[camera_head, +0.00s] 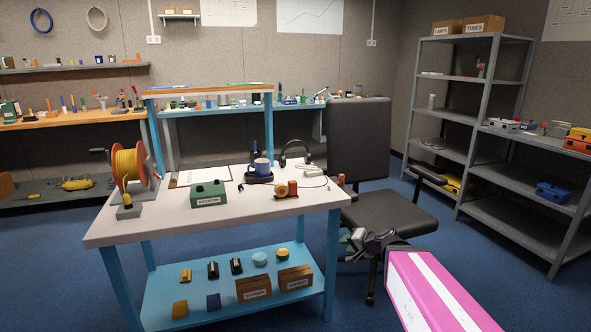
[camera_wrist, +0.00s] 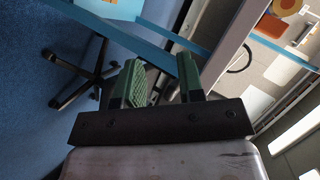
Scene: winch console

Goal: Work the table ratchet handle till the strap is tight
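A drum wound with yellow line (camera_head: 125,165), with reddish side discs, stands at the left end of the white-topped table (camera_head: 150,229). A dark crank grip (camera_head: 98,151) sticks out on its left. The yellow line runs down toward a small grey block (camera_head: 128,212) at the table's front left. I cannot make out which part is the ratchet handle, nor how tight the line is. My gripper (camera_head: 362,240) is off the table's right side, near the chair, far from the drum. In the wrist view my gripper (camera_wrist: 161,82) has its green-padded fingers apart with nothing between them.
A green labelled box (camera_head: 208,194), a blue mug (camera_head: 261,166), a headset (camera_head: 297,150) and an orange item (camera_head: 285,189) are on the tabletop. A black office chair (camera_head: 360,145) stands right of the table. Grey shelving (camera_head: 487,110) is at right.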

